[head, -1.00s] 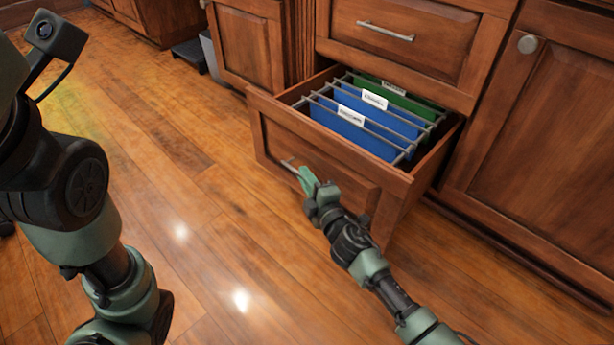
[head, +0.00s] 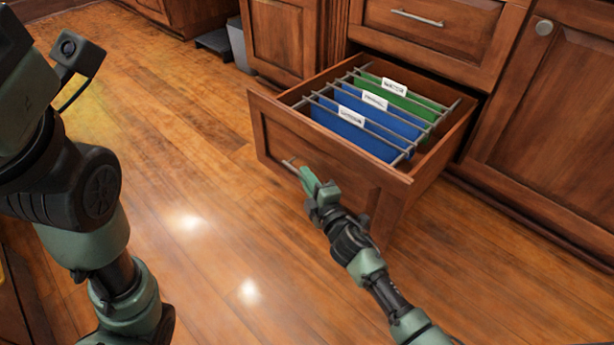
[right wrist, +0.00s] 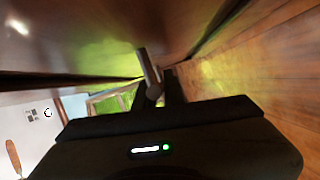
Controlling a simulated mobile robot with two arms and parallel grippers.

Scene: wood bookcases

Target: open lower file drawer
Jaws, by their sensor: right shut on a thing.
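The lower file drawer (head: 320,168) stands pulled out from the wood cabinet in the head view. It holds blue and green hanging folders (head: 356,128) with white labels on metal rails. My right gripper (head: 306,178) is at the drawer front, shut on the drawer's metal handle (head: 290,164). The handle's left end shows; the rest is hidden by the gripper. In the right wrist view the handle (right wrist: 148,68) shows as a grey bar at the fingers. My left arm fills the left side of the head view; its gripper is not in view.
A closed upper drawer (head: 430,24) with a bar handle sits above the open one. A closed cabinet door (head: 550,120) with a round knob is at the right. A grey bin (head: 240,45) stands at the back. The wood floor (head: 190,190) before the drawer is clear.

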